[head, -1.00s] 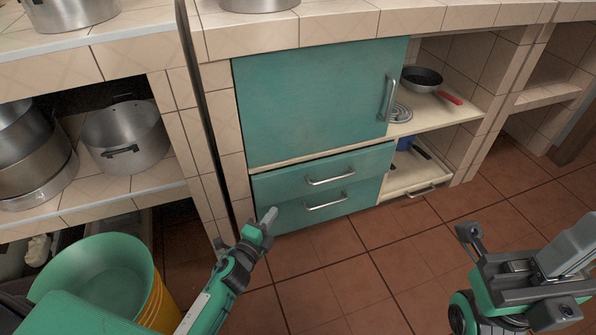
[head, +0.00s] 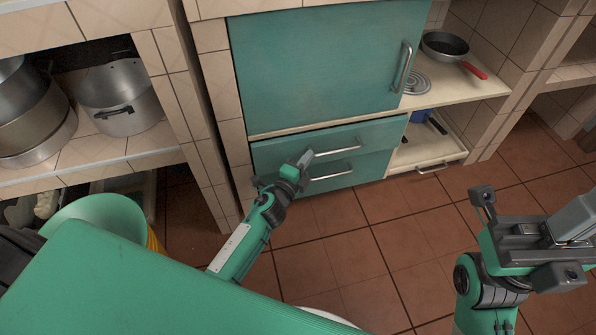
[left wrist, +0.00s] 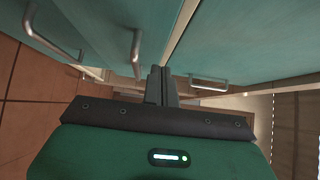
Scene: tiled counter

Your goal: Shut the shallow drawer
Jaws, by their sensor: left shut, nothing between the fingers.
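The shallow drawer is the upper of two teal drawers (head: 375,136), under a teal cupboard door. A thin dark gap shows above its front, which seems to stand slightly out. Its bar handle (head: 338,147) lies just right of my left gripper (head: 304,160). That gripper is shut and empty, in front of the drawer fronts; contact cannot be told. The left wrist view shows its closed fingers (left wrist: 160,84) near the upper drawer's handle (left wrist: 137,50) and the cream ledge (left wrist: 182,28). My right gripper (head: 575,220) is at the right, away from the drawers; its jaw state is unclear.
The lower teal drawer (head: 376,168) has its own handle. The cupboard door (head: 320,70) is shut above. A pan (head: 445,46) sits on an open shelf at right. A green bucket (head: 100,215) stands at left. The tiled floor (head: 400,235) between the arms is clear.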

